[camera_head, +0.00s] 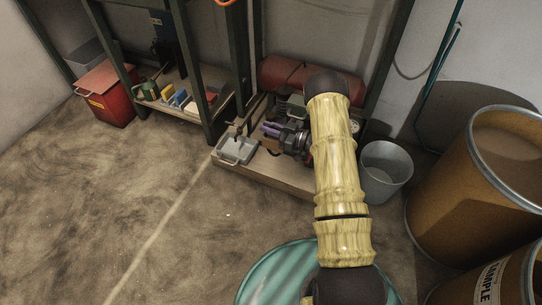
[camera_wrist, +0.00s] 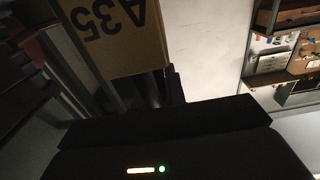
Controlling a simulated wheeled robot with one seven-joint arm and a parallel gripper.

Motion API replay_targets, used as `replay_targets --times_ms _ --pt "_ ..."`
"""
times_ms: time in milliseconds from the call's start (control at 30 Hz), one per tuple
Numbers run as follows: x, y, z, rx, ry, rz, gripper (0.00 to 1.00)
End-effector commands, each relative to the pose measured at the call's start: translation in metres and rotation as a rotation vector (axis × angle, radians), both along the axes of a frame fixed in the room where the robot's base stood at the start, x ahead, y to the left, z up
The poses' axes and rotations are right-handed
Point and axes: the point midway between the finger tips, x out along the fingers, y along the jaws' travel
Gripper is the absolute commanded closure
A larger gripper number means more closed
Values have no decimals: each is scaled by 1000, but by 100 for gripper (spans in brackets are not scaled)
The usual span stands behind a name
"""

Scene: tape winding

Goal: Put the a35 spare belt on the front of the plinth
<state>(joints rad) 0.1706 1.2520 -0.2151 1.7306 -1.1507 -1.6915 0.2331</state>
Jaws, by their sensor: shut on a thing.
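The A35 spare belt shows in the wrist view as a tan card sleeve (camera_wrist: 112,38) with dark "A35" lettering, upside down. My gripper (camera_wrist: 150,88) is shut on it; the dark fingers meet its lower edge. The far end of the sleeve runs out of the picture.
A grey tray (camera_head: 237,151) sits at the plinth's left end. A red tank (camera_head: 283,71) lies at the back. A metal bucket (camera_head: 385,172) and brown drums (camera_head: 480,165) stand to the right. Shelving with a parts-filled shelf (camera_head: 180,103) is left. Floor in front is clear.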

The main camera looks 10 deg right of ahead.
Motion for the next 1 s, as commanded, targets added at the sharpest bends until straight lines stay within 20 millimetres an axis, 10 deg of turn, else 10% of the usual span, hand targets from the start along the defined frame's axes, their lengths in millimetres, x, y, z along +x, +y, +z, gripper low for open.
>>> replay_targets --times_ms 367,1000 --pt "0 0 -76 0 0 1 100" --pt "0 0 -107 1 -1 1 100"
